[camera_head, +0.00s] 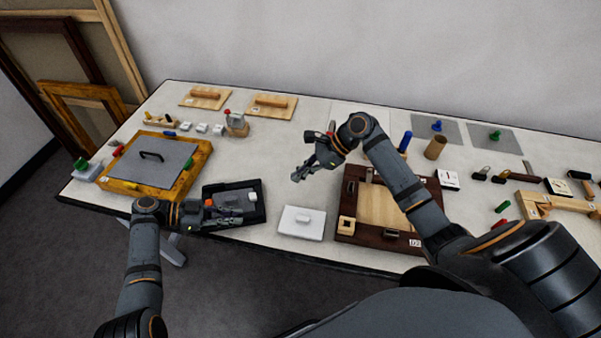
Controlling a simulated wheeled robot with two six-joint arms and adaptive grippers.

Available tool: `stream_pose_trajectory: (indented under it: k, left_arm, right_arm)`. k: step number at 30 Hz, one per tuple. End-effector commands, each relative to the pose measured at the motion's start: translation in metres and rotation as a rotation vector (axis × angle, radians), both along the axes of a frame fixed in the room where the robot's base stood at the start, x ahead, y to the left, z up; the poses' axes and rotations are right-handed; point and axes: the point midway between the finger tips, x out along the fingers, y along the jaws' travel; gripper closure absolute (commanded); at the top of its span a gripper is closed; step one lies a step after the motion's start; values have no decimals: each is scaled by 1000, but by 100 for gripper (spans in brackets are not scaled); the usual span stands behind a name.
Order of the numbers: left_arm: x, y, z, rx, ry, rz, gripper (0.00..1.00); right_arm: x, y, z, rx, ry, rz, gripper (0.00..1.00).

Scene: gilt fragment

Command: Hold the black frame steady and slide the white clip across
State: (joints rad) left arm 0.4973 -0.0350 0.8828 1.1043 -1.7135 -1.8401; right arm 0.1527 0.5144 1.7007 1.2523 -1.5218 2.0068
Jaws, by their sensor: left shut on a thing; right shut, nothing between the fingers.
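The black frame (261,187) lies flat on the table near the front edge, left of centre. My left gripper (236,217) reaches over its near left part from the left and is shut on it; the exact contact is hard to make out. A small pale piece (252,197) shows inside the frame at the right side; I cannot tell whether it is the white clip. A white block (303,218) sits on a white plate (291,229) right of the frame. My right gripper (297,177) is shut and empty, above the table behind the white plate, apart from the frame.
A dark brown wooden frame (372,239) lies at right, partly behind my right arm. Several small tools and blocks fill the right end. The table middle behind is mostly clear.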

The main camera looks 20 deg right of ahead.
Motion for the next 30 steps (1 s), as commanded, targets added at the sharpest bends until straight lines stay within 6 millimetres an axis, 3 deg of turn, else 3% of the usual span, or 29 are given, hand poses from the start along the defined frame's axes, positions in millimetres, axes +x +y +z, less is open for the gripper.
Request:
stream_pose_trajectory:
  k: [6, 7, 13, 23, 30]
  left_arm:
    - [0, 0, 1, -2, -2, 0, 100]
    - [0, 0, 1, -2, -2, 0, 86]
    - [0, 0, 1, 0, -1, 0, 61]
    - [1, 4, 2, 1, -2, 1, 61]
    - [14, 47, 20, 3, -3, 2, 61]
  right_arm:
    - [-1, -3, 3, 1, 1, 0, 100]
    - [-1, -3, 3, 1, 1, 0, 100]
    - [-1, -3, 3, 0, 0, 0, 100]
    - [-1, -3, 3, 0, 0, 0, 100]
    - [-1, -3, 3, 0, 0, 0, 100]
